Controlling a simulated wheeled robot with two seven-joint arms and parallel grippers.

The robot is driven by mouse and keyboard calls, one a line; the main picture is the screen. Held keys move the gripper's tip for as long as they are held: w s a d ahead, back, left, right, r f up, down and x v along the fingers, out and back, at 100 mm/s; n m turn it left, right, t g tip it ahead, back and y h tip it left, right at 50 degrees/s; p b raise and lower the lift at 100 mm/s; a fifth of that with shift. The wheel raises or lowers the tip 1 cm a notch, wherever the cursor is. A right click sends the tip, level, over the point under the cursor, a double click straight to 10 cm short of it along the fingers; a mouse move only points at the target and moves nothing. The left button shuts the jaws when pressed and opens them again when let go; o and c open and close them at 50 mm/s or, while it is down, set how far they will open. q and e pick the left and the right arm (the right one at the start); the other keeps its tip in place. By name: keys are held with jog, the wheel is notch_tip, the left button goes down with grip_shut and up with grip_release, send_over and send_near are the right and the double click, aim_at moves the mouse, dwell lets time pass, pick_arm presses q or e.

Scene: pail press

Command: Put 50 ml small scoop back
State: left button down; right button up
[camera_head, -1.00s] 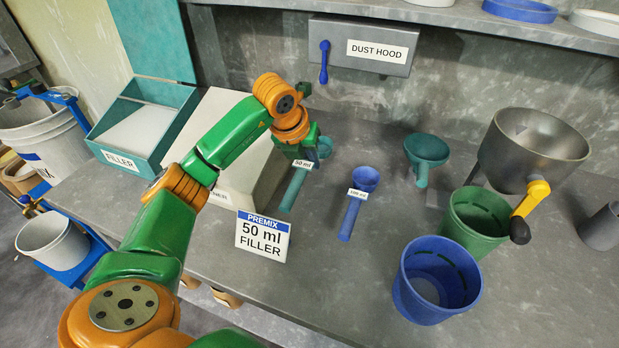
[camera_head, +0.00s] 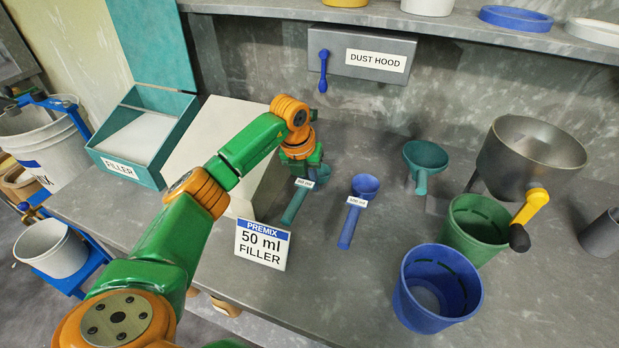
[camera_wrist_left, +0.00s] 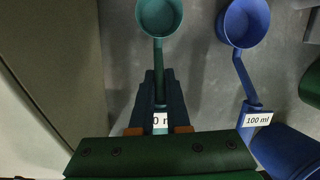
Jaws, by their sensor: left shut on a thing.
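The 50 ml small scoop is teal, with a round bowl and a straight handle bearing a white label. In the head view the scoop (camera_head: 291,207) is at mid-counter, beside the sloped cream bin. My left gripper (camera_head: 304,171) is above it, shut on its handle. In the left wrist view the fingers (camera_wrist_left: 160,105) close around the handle by the label, and the open bowl (camera_wrist_left: 158,18) shows beyond. I cannot tell whether the scoop touches the counter. My right gripper is not in view.
A blue 100 ml scoop (camera_head: 347,220) lies just right. The card (camera_head: 262,244) reading "PREMIX 50 ml FILLER" stands in front. The filler box (camera_head: 122,169) is left.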

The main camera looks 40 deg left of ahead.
pick_arm(q)
jog(key=shift+f+b, duration=0.4)
jog(key=shift+f, duration=0.15)
jog(key=c, duration=0.8)
grip_release()
